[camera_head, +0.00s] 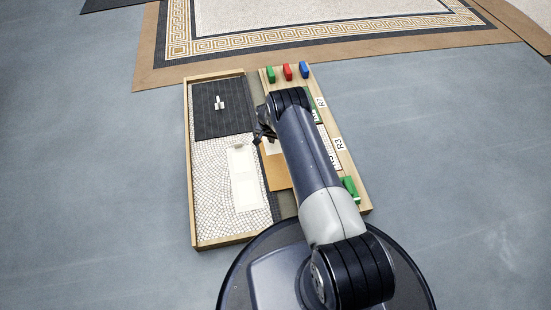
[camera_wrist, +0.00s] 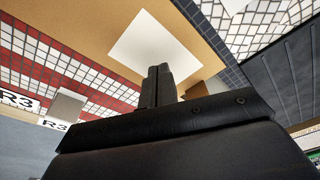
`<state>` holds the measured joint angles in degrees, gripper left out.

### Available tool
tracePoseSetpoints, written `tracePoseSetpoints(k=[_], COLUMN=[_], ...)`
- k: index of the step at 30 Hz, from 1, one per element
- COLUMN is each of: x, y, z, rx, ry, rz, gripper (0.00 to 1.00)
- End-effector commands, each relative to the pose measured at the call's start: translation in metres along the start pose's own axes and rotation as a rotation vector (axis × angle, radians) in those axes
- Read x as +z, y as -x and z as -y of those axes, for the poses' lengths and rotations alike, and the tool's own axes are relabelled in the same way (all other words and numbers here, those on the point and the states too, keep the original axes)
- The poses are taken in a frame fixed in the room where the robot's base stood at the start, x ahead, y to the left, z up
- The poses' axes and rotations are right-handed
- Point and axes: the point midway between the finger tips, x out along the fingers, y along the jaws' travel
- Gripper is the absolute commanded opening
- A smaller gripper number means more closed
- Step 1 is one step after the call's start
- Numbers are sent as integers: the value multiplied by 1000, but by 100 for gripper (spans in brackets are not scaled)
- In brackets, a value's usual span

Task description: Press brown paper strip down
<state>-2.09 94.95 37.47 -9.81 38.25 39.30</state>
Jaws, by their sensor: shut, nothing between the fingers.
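The brown paper strip (camera_head: 277,174) lies in the middle of the wooden-framed panel, partly hidden by my arm. It also shows in the wrist view (camera_wrist: 92,22) as a tan sheet running along the upper left. A white rectangle (camera_wrist: 150,42) lies on the tan surface, just beyond my fingers. My gripper (camera_wrist: 158,72) is shut and empty, its two fingers side by side. In the head view my gripper (camera_head: 262,134) is at the upper end of the strip. I cannot tell whether the fingertips touch the surface.
A dark panel (camera_head: 205,120) with a small white piece (camera_head: 220,103) is at the upper left. White mosaic (camera_head: 207,180) with a cream sheet (camera_head: 243,178) is below. Green (camera_head: 271,74), red (camera_head: 287,72) and blue (camera_head: 304,69) blocks stand at the far right end. Open floor surrounds the frame.

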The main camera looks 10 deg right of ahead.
Motion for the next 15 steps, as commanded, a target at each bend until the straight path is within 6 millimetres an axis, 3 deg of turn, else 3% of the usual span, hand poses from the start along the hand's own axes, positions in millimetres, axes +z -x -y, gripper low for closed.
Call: tracePoseSetpoints(k=[15], x=[1], y=[-7], z=[0], rx=[0], ry=[0], rz=[0], gripper=[0])
